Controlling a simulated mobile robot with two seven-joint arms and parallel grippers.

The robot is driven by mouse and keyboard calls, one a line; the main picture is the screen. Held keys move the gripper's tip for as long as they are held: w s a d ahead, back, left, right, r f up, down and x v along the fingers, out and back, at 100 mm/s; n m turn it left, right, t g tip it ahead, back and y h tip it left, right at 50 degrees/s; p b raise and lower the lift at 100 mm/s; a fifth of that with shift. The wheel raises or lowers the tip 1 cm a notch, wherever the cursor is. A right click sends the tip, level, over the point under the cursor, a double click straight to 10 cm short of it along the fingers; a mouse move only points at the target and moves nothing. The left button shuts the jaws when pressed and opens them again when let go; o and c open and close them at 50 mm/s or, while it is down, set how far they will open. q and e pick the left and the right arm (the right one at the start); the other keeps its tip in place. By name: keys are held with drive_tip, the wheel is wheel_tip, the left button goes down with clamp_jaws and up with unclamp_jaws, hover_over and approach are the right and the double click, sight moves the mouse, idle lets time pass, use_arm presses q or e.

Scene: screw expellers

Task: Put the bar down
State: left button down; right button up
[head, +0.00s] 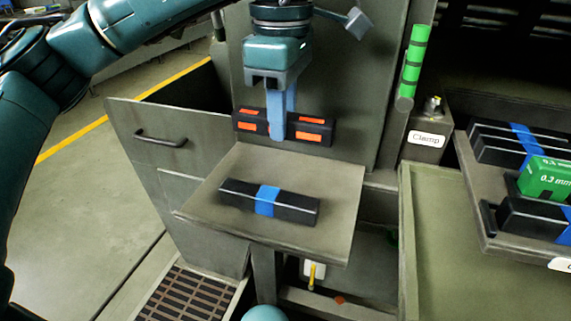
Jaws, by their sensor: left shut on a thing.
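My left gripper (283,135) comes down from the top over the back of a small grey shelf (330,190). Its light-blue fingers are shut at the middle of a black bar (310,131) with orange patches. That bar is roughly level, in front of the upright grey panel, above the shelf's back edge. I cannot tell whether it touches the panel or the shelf. The fingers hide the bar's middle. A second black bar (238,193) with a blue band lies on the shelf, apart from the gripper. My right gripper is not in view.
A tray (466,190) at the right holds several black bars with blue bands and a green 0.3 mm block (545,178). A box labelled Clamp (426,140) and a green-banded rod (412,68) stand nearby. The shelf is bare around the lying bar.

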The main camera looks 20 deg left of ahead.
sight(282, 182)
use_arm(q)
wheel_tip(282, 182, down, 3)
drive_tip(key=shift+s, duration=0.15)
wheel_tip(282, 182, down, 5)
drive_tip(key=shift+f+b, duration=0.1)
drive_tip(key=shift+b, duration=0.3)
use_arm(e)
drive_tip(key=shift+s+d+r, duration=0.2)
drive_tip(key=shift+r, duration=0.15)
use_arm(q)
drive_tip(key=shift+f, duration=0.2)
drive_tip(key=c, duration=1.2)
unclamp_jaws()
drive_tip(key=shift+o, duration=0.2)
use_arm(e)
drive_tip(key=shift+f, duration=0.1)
use_arm(q)
drive_tip(key=shift+r, duration=0.1)
